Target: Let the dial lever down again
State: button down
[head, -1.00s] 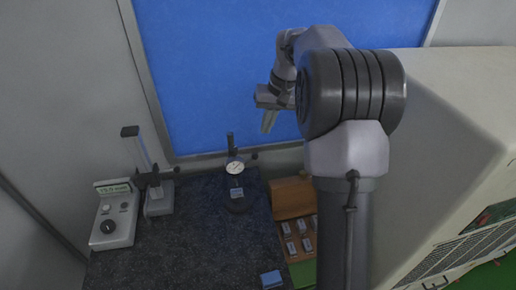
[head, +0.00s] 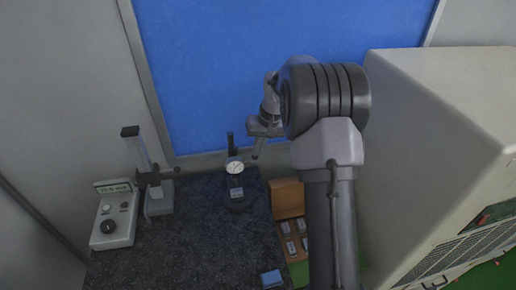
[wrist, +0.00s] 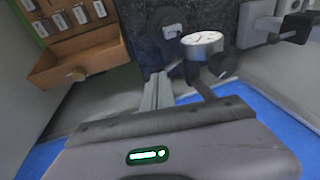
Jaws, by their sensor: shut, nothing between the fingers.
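The dial gauge (head: 235,168) has a round white face and stands on a dark stand on the granite table. In the wrist view its dial (wrist: 203,42) is right of centre, with a dark round knob (wrist: 222,65) beside it that seems to be the lever's end. A small grey block (wrist: 173,31) is on the stand's round base, below the dial. My gripper (head: 257,156) is just right of the dial in the head view. Its fingers (wrist: 160,76) are shut and empty, left of the knob in the wrist view. I cannot tell whether they touch the lever.
A height gauge (head: 158,185) and a readout box (head: 115,215) stand at the table's left. A wooden drawer box (head: 288,198) with several small grey blocks is on the right. A blue block (head: 271,279) lies at the front. A blue panel (head: 250,70) is behind.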

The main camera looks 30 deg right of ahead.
jog(key=d+f+t+y+b, duration=0.2)
jog(key=d+f+y+b, duration=0.1)
jog(key=f+y+b, duration=0.2)
jog(key=shift+s+d+f+m+y+b, duration=0.15)
jog(key=shift+s+f+m+y+b, duration=0.15)
jog(key=shift+s+y+b, duration=0.15)
jog(key=shift+r, duration=0.1)
dwell(0.4)
jog(key=shift+r+p, duration=0.35)
jog(key=shift+r, duration=0.4)
